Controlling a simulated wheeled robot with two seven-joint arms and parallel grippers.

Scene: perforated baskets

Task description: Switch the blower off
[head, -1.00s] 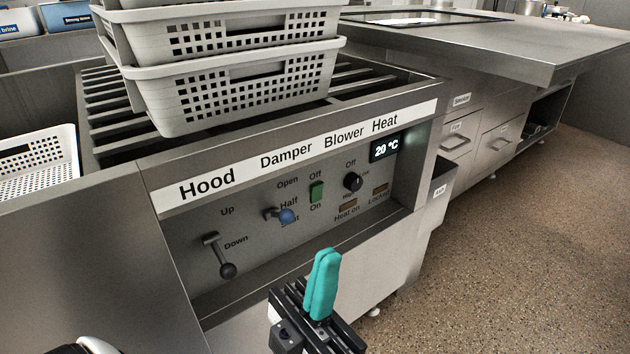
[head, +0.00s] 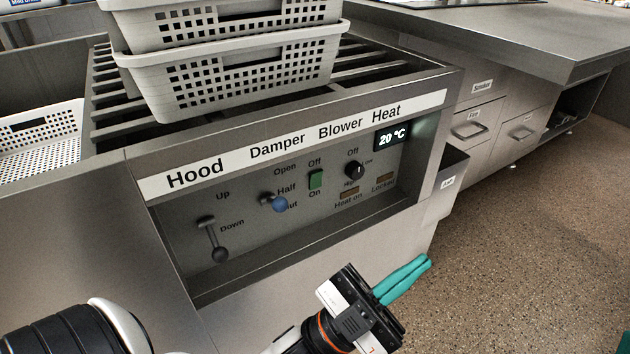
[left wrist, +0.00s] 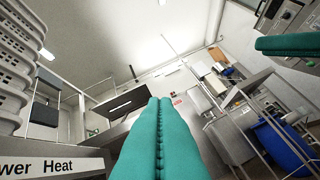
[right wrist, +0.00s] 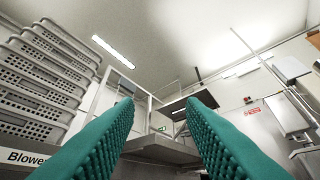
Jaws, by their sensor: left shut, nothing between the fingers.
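The blower switch (head: 316,179) is a small green rocker between the "Off" and "On" labels on the grey control panel (head: 178,215). I cannot tell which way it is tipped. My left gripper (head: 425,263) has teal fingers pressed together, with nothing between them. It is below and right of the switch, in front of the panel's lower right, pointing right and apart from the panel. In the left wrist view its shut fingers (left wrist: 160,105) fill the lower middle. My right gripper (right wrist: 160,100) is open and empty in the right wrist view; a teal bit shows at the head view's lower right corner.
Beside the switch are the blue-tipped damper lever (head: 279,203), the black heat knob (head: 355,170) and the hood lever (head: 217,251). Grey perforated baskets (head: 240,77) stand stacked above the panel. Open floor (head: 530,240) lies to the right.

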